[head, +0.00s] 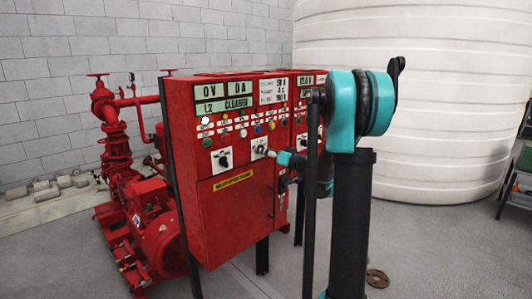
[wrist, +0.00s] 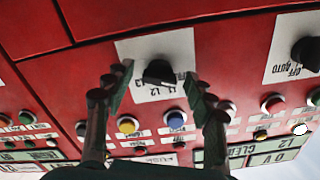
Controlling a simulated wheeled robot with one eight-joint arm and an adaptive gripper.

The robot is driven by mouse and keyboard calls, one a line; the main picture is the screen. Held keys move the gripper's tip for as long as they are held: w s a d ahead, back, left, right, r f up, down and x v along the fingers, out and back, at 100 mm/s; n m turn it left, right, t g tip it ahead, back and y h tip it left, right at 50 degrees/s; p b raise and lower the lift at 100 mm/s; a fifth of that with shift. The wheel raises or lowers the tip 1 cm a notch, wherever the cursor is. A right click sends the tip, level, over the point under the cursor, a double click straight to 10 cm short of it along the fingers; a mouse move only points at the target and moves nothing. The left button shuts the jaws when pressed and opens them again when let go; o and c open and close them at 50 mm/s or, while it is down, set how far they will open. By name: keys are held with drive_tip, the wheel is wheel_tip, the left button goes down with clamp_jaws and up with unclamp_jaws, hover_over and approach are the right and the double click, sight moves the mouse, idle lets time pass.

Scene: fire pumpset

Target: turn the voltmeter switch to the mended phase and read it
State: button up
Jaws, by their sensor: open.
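The voltmeter switch is a black knob (wrist: 159,72) on a white plate marked L1, L2, L3, upside down in the wrist view. Which mark it points at is hard to tell. My gripper (wrist: 156,80) is open, one finger on each side of the knob; contact cannot be made out. In the head view my gripper (head: 268,151) is at the switch's white plate (head: 257,143) and partly covers it. The voltage display (head: 209,90) reads 0 V and the one beside it (head: 240,88) 0 A. The message strip (head: 224,105) reads L2 CLEARED.
An OFF/AUTO switch (head: 222,160) sits left of the voltmeter switch on the red cabinet (head: 235,205). Rows of coloured buttons and lamps lie close to my fingers, including a blue one (wrist: 176,119) and a yellow one (wrist: 128,125). Red pumps (head: 150,225) stand left.

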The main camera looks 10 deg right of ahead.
drive_tip(key=shift+c, duration=0.3)
drive_tip(key=c, duration=1.1)
drive_tip(key=shift+m, duration=0.3)
drive_tip(key=m, duration=1.6)
drive_tip(key=shift+r+m, duration=0.1)
drive_tip(key=shift+m, duration=0.6)
